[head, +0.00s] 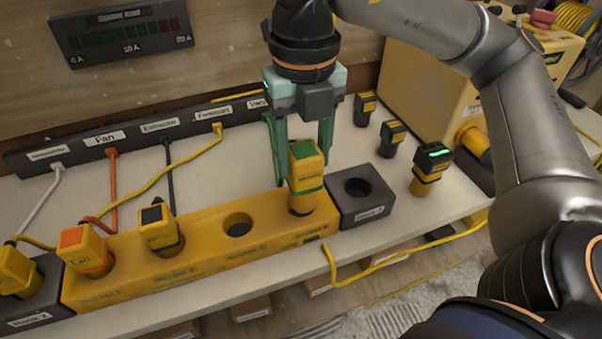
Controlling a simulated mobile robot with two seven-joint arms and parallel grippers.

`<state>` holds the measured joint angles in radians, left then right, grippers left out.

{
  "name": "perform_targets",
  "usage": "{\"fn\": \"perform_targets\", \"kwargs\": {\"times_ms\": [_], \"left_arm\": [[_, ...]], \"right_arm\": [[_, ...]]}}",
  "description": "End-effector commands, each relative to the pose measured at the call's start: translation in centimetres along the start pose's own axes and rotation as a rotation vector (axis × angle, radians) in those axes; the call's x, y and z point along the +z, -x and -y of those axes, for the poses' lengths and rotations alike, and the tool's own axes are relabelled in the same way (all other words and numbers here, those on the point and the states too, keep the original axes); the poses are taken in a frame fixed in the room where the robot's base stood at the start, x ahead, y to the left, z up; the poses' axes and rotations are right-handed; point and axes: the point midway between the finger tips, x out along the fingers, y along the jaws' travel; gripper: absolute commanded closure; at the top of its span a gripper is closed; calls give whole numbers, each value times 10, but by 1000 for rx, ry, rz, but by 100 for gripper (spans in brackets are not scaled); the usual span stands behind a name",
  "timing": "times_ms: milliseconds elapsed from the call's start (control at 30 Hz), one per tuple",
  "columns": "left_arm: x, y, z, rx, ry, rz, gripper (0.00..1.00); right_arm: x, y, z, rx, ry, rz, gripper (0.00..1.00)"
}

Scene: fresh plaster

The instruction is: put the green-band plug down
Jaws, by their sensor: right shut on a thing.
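The green-band plug (307,171) is yellow with a green top and a green band. It stands roughly upright at the rightmost socket of the long yellow socket strip (190,265). Its lower end meets the socket area; I cannot tell whether it is fully seated. My right gripper (303,145) points down from above, its green fingers on either side of the plug, shut on it. My left gripper is not in view.
A dark block (378,208) with an empty round hole adjoins the strip's right end. The strip also has an empty socket (238,226), an orange-top plug (84,250) and a black-top plug (159,228). Several loose plugs stand right, one with a lit green top (432,165). Cables cross behind.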

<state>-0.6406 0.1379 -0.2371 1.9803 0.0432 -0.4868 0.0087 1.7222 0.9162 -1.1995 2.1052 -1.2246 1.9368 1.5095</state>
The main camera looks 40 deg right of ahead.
Motion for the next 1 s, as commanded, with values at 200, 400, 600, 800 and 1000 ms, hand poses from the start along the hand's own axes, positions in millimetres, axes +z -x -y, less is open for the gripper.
{"fn": "perform_targets", "kwargs": {"times_ms": [200, 400, 600, 800, 1000], "left_arm": [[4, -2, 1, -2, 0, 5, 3], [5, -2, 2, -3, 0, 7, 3], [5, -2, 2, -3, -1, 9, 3], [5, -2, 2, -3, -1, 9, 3], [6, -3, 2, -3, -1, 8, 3]], "right_arm": [[27, -38, 8, -2, 1, -3, 100], [37, -50, 11, -1, 1, -3, 100], [41, -78, 13, -3, 3, -3, 100], [42, -86, 12, -1, 2, 0, 100], [42, -88, 12, -1, 2, 0, 100]]}}
